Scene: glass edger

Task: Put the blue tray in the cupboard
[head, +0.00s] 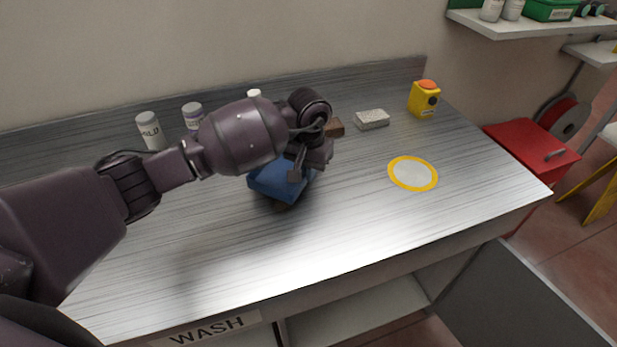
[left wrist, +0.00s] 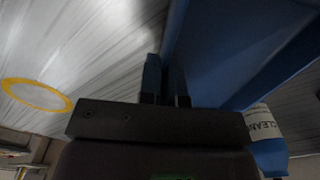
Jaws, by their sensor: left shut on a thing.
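The blue tray (head: 283,184) is over the middle of the metal worktop, partly hidden behind my left gripper (head: 299,170). A dark shadow lies under and in front of it; I cannot tell how far it is off the surface. My left gripper is shut on the tray's edge. In the left wrist view the tray (left wrist: 240,45) fills the upper right, with the fingers (left wrist: 166,82) at its wall. The cupboard (head: 365,312) is below the worktop, with a pale inside and a grey door (head: 525,300) standing open at right. My right gripper is not in view.
On the worktop (head: 370,220) are white bottles (head: 150,131), a grey-white block (head: 372,119), a yellow box with an orange top (head: 424,99) and a yellow-ringed disc (head: 413,174). A WASH label (head: 206,329) is on the front edge. The front of the worktop is clear.

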